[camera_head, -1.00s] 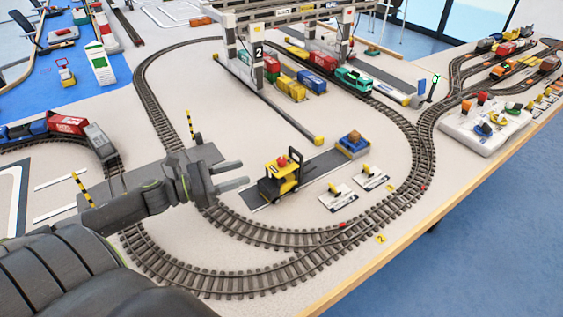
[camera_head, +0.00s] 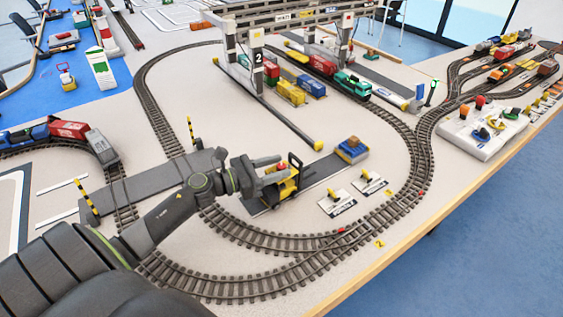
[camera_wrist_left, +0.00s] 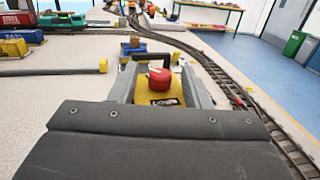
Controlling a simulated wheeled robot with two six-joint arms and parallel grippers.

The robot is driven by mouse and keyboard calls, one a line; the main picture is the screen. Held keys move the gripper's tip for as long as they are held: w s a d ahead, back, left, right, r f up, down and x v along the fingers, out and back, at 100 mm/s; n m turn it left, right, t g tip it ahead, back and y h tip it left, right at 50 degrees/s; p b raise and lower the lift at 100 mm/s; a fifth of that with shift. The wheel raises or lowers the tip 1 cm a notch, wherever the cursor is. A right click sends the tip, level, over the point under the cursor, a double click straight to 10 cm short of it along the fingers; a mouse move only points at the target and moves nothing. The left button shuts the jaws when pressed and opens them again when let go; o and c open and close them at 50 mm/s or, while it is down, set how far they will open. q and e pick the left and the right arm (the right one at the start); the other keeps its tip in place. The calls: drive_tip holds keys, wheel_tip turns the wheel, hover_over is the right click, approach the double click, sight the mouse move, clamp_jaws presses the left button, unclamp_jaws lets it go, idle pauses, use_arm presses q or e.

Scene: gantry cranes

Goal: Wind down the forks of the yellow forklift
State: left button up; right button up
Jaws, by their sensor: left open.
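The yellow forklift (camera_head: 285,190) stands on a grey strip (camera_head: 322,174) in the middle of the table, with its dark mast on the right side. A red knob (camera_wrist_left: 160,79) sits on top of its yellow body in the left wrist view. My left gripper (camera_head: 275,169) is open at the forklift, and its fingers partly cover the truck in the head view. In the left wrist view the forklift shows between the two fingers; contact cannot be told. The forks are hidden. My right gripper is not in view.
A blue and yellow load (camera_head: 351,149) lies at the strip's far end. Two white plates with yellow levers (camera_head: 337,197) are right of the forklift. Curved railway track (camera_head: 300,238) runs in front. A gantry crane (camera_head: 257,62) stands behind with coloured containers.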

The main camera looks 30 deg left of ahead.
use_arm(q)
drive_tip(key=shift+x, duration=0.9)
